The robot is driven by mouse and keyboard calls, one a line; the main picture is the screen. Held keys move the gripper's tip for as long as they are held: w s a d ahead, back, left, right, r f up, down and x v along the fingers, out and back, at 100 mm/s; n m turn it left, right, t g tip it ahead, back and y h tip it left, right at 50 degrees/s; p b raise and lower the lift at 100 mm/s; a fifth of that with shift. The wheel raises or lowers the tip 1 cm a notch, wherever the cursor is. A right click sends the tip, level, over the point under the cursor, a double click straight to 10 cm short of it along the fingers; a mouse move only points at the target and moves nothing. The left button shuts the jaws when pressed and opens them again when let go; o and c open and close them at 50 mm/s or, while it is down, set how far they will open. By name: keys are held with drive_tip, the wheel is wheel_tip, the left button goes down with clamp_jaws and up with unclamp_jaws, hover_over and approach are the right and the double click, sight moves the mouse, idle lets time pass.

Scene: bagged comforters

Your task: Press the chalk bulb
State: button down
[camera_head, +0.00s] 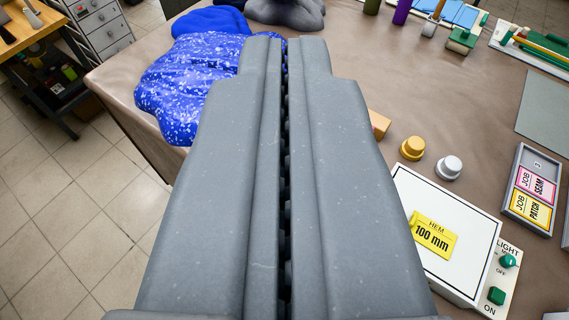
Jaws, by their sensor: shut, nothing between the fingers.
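My gripper (284,45) fills the middle of the view, its two long grey fingers side by side with only a thin dark seam between them. It is shut and empty. Its tips reach over the right part of a blue, white-speckled bundle (185,95); I cannot tell whether they touch it. I cannot pick out a chalk bulb for certain; the fingers hide part of the table. A gold knob-like piece (413,148) and a silver-white one (449,167) stand on the table right of the fingers, apart from them.
A brown table (450,90) spreads behind and right. A white light box (440,225) with a yellow "HEM 100 mm" label, a grey card tray (532,190) and an orange block (379,124) lie right. Grey fabric (285,12) and tools are at the back. Tiled floor (75,205) is left.

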drive_tip(key=w+r+n+g+h+p, duration=0.1)
drive_tip(key=w+r+p, duration=0.1)
drive_tip(key=r+p, duration=0.55)
drive_tip(key=w+r+p, duration=0.3)
drive_tip(key=r+p, duration=0.3)
drive_tip(key=p, duration=0.2)
drive_tip(key=w+d+f+n+g+h+p, duration=0.15)
drive_tip(key=w+f+n, duration=0.35)
drive_tip(key=f, duration=0.5)
drive_tip(key=w+a+f+n+g+h+p, duration=0.1)
drive_tip(key=w+f+n+g, duration=0.15)
drive_tip(key=w+f, duration=0.6)
drive_tip(key=w+d+f+n+g+h+p, duration=0.1)
drive_tip(key=w+f+n, duration=0.35)
drive_tip(key=f, duration=0.65)
wheel_tip(320, 180, down, 21)
drive_tip(key=a+n+g, duration=0.1)
drive_tip(key=a+n, duration=0.1)
drive_tip(key=n, duration=0.6)
drive_tip(key=shift+w, duration=0.45)
